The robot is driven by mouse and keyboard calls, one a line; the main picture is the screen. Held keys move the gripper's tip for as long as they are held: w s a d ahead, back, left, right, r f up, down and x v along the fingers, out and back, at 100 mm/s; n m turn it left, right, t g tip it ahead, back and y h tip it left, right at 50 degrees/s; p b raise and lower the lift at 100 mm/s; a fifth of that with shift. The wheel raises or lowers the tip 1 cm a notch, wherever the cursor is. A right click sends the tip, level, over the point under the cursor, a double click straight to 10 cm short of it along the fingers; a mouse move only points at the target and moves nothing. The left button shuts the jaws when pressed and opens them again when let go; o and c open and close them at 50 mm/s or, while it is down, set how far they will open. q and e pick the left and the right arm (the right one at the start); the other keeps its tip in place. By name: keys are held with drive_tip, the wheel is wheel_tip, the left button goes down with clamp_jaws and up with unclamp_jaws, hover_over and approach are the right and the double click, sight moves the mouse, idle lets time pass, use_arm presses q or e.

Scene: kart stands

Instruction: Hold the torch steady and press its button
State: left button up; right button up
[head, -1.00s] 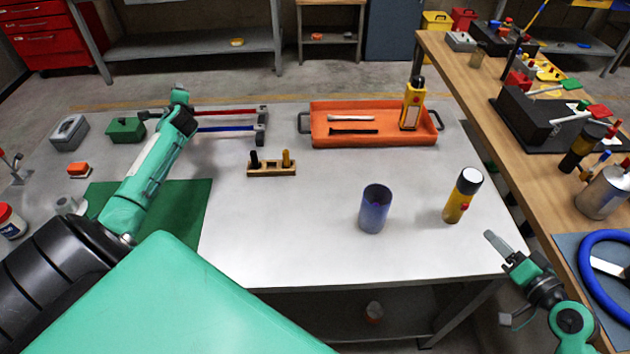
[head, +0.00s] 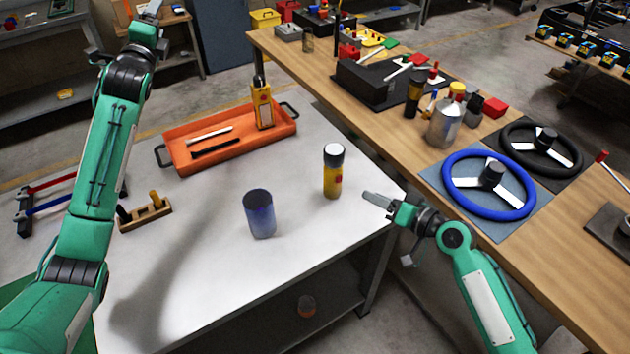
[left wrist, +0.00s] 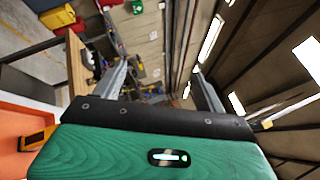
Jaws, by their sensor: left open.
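The torch (head: 333,172) stands upright on the grey table, right of centre in the head view. It has a yellow body, a dark head with a pale top, and a red button (head: 338,181) on its right side. My right gripper (head: 370,197) is to the right of the torch, pointing towards it and apart from it. Its fingers overlap in the view, so their gap cannot be judged. My left gripper (head: 148,14) is raised at the upper left of the head view, far from the torch. In the left wrist view its fingers (left wrist: 160,67) are apart with nothing between them.
A blue cup (head: 259,214) stands left of the torch. An orange tray (head: 180,155) with tools and a yellow device (head: 262,103) is behind. A small wooden stand (head: 145,214) is at the left. A wooden bench (head: 385,135) with steering wheels runs along the right.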

use_arm(q)
drive_tip(key=s+d+r+m+t+h, duration=0.25)
drive_tip(key=d+r+m+h, duration=0.45)
drive_tip(key=d+r, duration=0.75)
drive_tip(key=s+d+f+m+g+h, duration=0.15)
drive_tip(key=s+d+m+h, duration=0.3)
drive_tip(key=d, duration=0.75)
drive_tip(key=m+g+y, duration=0.4)
drive_tip(key=m+y, duration=0.1)
drive_tip(key=y, duration=0.2)
approach(337, 145)
drive_tip(key=w, duration=0.3)
drive_tip(key=w+d, duration=0.1)
drive_tip(key=w, duration=0.6)
drive_tip(key=shift+d+f, duration=0.3)
drive_tip(key=shift+f, duration=0.1)
